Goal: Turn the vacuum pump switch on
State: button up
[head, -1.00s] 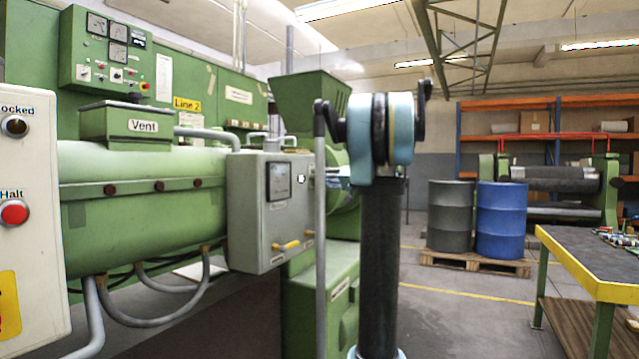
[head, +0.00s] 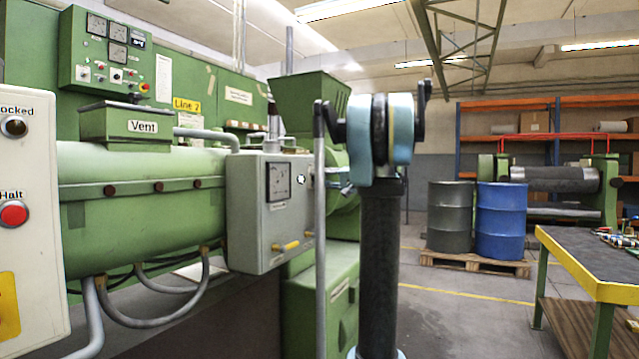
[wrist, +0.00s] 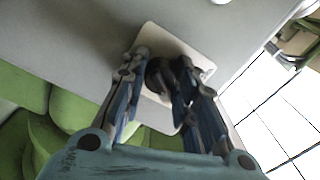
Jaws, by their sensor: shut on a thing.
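In the wrist view, a dark knob (wrist: 158,76), the switch, sits on a pale square plate (wrist: 148,38) on a grey surface. My gripper (wrist: 163,82) is closed around the knob, a finger on each side, and the fingers hide part of it. In the head view, the grey control box (head: 245,215) with a gauge (head: 278,181) hangs beside the green machine. My gripper (head: 346,189) is mostly hidden behind my arm, close to the box's right side. The knob cannot be made out there.
A yellow handle (head: 286,246) sticks out low on the box front. A white panel (head: 30,130) with a red button stands at the left. A grey drum (head: 450,217), a blue drum (head: 502,220) and a workbench (head: 595,255) stand at the right, with open floor before them.

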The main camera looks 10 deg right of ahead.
jog(key=shift+f, duration=0.2)
jog(key=o, duration=1.1)
jog(key=v, duration=1.1)
jog(key=shift+s+d, duration=0.2)
jog(key=shift+d, duration=0.15)
